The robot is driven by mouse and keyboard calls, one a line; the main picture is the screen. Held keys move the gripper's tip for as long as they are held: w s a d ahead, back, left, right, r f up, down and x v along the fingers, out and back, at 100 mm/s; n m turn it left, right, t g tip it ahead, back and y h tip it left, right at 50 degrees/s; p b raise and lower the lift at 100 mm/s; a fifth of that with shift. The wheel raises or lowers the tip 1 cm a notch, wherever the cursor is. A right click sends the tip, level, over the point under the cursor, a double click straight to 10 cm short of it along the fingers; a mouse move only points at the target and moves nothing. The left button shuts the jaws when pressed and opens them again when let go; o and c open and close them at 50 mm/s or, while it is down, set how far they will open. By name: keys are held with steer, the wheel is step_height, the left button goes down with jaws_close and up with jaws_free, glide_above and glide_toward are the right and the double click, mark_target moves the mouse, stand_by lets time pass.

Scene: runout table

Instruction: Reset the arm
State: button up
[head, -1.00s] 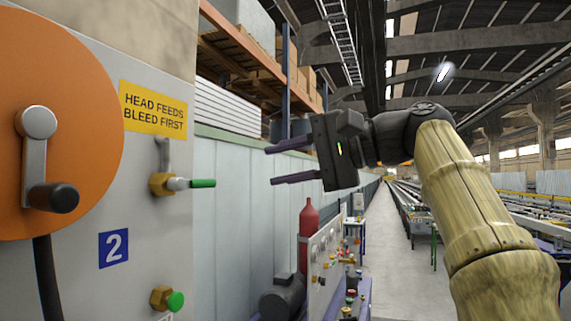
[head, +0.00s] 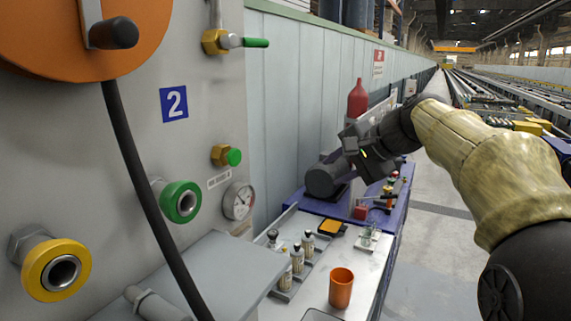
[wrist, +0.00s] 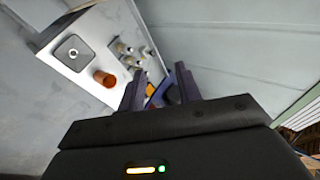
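My gripper (head: 362,150) is in the right half of the head view, at the end of my bent arm, in front of the red bottle and the dark motor-like cylinder. Its fingers are hard to make out there. In the wrist view the two dark purple fingers of my gripper (wrist: 159,86) stand apart with nothing held between them. Beyond them is the bench (wrist: 85,75) with an orange cup (wrist: 104,78).
On the left is a grey panel (head: 200,130) with an orange reel (head: 60,35), a hanging black hose (head: 135,165), valves and a gauge (head: 238,200). The bench (head: 315,290) below holds an orange cup (head: 341,287) and several small bottles. The floor at right (head: 430,260) looks clear.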

steer(key=s+d+f+n+g+h, duration=0.1)
steer(key=s+f+h, duration=0.15)
steer(key=f, duration=0.75)
steer(key=s+d+f+n+g+h, duration=0.15)
steer(key=s+f, duration=0.25)
steer(key=f, duration=0.7)
steer(key=s+d+f+n+g+h, duration=0.1)
steer(key=s+f+n, duration=0.5)
steer(key=s+f, duration=0.9)
steer(key=shift+s+d+g+h+b, duration=0.3)
steer(key=shift+d+g+h+b, duration=0.1)
steer(key=shift+g+h, duration=0.4)
steer(key=shift+w+f, duration=0.1)
